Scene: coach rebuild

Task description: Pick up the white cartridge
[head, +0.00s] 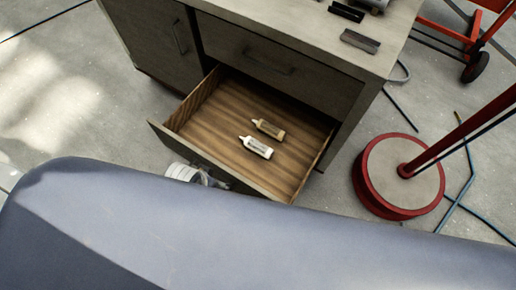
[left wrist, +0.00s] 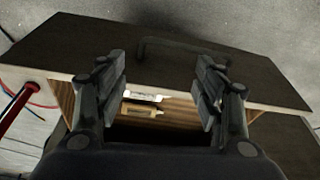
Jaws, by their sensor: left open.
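The white cartridge (head: 256,147) lies flat on the wooden floor of an open drawer (head: 215,125). A tan cartridge (head: 268,129) lies close behind it, apart from it. In the left wrist view the white cartridge (left wrist: 143,97) shows as a pale strip between my fingers, with the tan cartridge (left wrist: 142,112) just below it in the picture. My left gripper (left wrist: 161,72) is open and empty, outside the drawer by its dark front panel. In the head view its fingers cannot be made out. My right gripper is not in view.
The drawer front with its handle (left wrist: 183,46) stands between my left gripper and the cartridges. The cabinet (head: 300,30) carries dark items on its top. A red pole with a round base (head: 402,175) stands to the right, with cables on the floor.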

